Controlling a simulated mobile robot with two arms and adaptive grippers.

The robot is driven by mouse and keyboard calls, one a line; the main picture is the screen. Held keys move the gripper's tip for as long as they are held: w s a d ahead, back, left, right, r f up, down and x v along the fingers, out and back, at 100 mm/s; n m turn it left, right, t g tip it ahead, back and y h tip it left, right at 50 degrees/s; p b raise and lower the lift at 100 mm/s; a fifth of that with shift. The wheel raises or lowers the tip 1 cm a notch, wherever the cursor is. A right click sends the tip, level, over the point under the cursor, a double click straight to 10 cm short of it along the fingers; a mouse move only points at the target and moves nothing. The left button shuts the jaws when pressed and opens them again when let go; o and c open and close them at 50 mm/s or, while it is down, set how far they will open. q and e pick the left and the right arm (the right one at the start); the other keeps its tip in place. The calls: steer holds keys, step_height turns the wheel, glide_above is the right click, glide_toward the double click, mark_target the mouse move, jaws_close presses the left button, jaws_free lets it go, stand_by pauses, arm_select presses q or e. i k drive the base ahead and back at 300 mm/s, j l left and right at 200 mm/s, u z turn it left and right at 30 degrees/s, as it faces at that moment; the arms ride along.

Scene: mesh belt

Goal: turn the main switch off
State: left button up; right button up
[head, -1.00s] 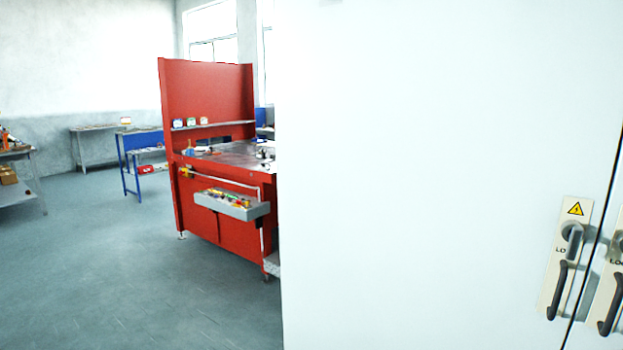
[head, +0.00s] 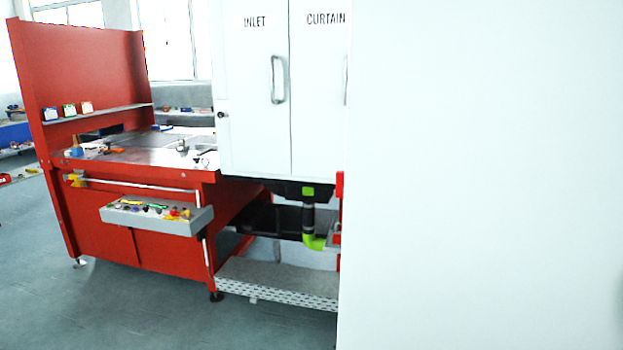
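No main switch shows in the head view. A large plain white panel (head: 480,180) fills the right half of the picture at close range and hides what is behind it. A white cabinet (head: 250,105) with doors lettered INLET and CURTAIN stands left of it, with a grey handle (head: 279,80). Neither of my grippers is in view.
A red workbench (head: 160,235) with a high back panel stands at the left, with a grey tray (head: 155,215) of small parts on its front. A perforated step (head: 275,285) lies low beside it. The grey floor (head: 120,310) in front is clear.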

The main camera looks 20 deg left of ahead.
mark_target(340, 177)
steer(key=j+z, duration=0.1)
steer(key=j, duration=0.9)
steer(key=k+j+z, duration=0.1)
steer(key=j, duration=0.9)
steer(key=i+j+z, duration=0.1)
steer(key=i+j, duration=0.15)
steer(key=i+j+z, duration=0.1)
steer(key=i+j, duration=0.15)
steer(key=j, duration=0.25)
steer(key=i+j+z, duration=0.1)
steer(key=j, duration=0.3)
steer(key=i, duration=0.1)
